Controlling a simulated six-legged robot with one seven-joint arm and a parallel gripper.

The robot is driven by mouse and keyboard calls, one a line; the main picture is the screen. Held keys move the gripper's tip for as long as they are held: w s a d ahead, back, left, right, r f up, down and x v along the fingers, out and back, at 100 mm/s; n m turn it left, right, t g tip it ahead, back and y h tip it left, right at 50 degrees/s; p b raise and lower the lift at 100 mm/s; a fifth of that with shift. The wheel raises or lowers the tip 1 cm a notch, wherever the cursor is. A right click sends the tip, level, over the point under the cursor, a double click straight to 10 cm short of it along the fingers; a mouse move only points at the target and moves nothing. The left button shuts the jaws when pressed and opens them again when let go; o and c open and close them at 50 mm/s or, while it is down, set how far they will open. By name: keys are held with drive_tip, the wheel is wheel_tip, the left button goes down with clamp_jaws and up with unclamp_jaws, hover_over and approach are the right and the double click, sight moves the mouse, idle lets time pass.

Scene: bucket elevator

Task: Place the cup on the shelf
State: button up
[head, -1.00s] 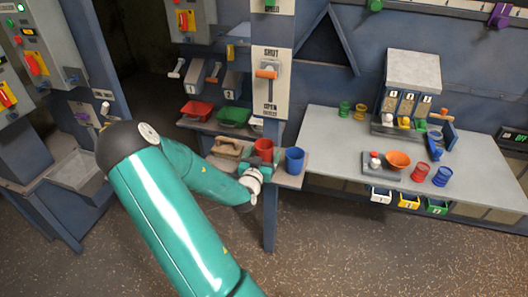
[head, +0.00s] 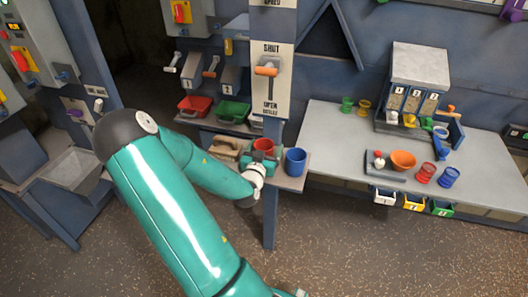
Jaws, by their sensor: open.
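A red cup (head: 263,145) stands on the small shelf (head: 293,184) beside the post, with its lower part hidden behind my gripper. A blue cup (head: 296,162) stands upright on the same shelf, just to the right. My gripper (head: 261,157) is open at the near side of the red cup, at about shelf height. Its fingertips are small and partly hidden, so I cannot tell whether they touch the cup.
A brown wooden-handled object (head: 226,147) lies left of the red cup. Red (head: 194,105) and green (head: 234,112) bins sit behind. The post with the lever (head: 267,69) stands close by. The right table (head: 330,140) holds several cups and an orange bowl (head: 403,160).

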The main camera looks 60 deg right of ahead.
drive_tip(key=shift+a, duration=0.1)
drive_tip(key=c, duration=1.1)
drive_tip(key=shift+a+r, duration=0.1)
drive_tip(key=shift+r, duration=0.15)
